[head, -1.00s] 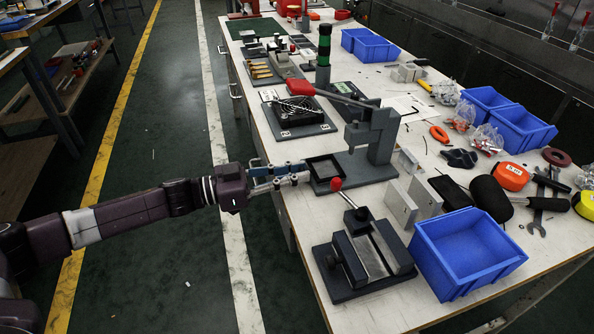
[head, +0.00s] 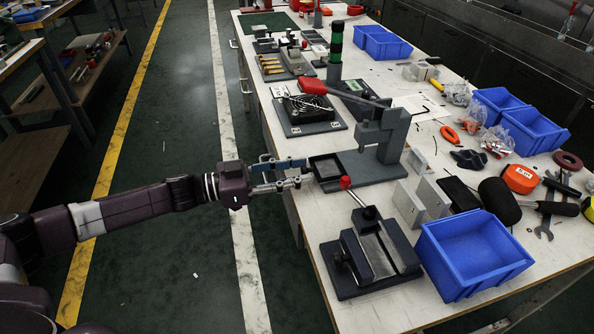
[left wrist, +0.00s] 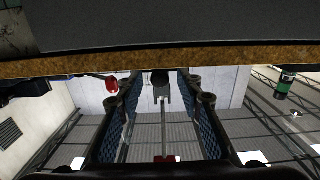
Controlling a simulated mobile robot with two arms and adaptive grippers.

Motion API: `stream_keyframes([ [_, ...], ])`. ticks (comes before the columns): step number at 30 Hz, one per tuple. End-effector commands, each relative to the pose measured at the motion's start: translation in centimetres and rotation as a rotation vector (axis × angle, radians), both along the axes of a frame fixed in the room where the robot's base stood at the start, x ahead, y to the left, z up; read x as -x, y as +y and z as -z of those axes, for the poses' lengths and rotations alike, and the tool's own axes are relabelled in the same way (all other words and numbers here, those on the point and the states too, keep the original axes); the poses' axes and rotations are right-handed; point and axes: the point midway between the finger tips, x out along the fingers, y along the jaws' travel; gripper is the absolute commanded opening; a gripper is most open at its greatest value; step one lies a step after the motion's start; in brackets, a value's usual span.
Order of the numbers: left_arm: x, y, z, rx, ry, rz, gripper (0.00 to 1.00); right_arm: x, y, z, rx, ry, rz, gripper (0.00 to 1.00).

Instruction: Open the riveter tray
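The riveter (head: 393,135) is a grey press with a red-tipped lever, standing on a grey base at the table's left edge. Its tray (head: 312,169), a dark square frame, sticks out from the base toward the aisle. My left gripper (head: 306,172) reaches in from the left, with its fingertips at the tray's outer side. In the left wrist view the two blue-padded fingers (left wrist: 160,95) stand on both sides of a small dark knob (left wrist: 160,77). My right gripper is out of view.
A clamp vise (head: 372,262) with a red-knobbed lever stands just in front of the riveter. A blue bin (head: 474,283) is to its right. A fan fixture (head: 310,115) lies behind the riveter. The aisle floor (head: 190,270) left of the table is clear.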

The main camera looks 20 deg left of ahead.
Motion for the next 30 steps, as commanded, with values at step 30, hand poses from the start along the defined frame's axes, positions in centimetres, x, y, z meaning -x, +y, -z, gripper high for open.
stream_keyframes([
  [30, 6.7, 10.0, 0.0, 0.000, 0.000, -0.001, 0.34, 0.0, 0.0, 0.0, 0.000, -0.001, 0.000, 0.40],
])
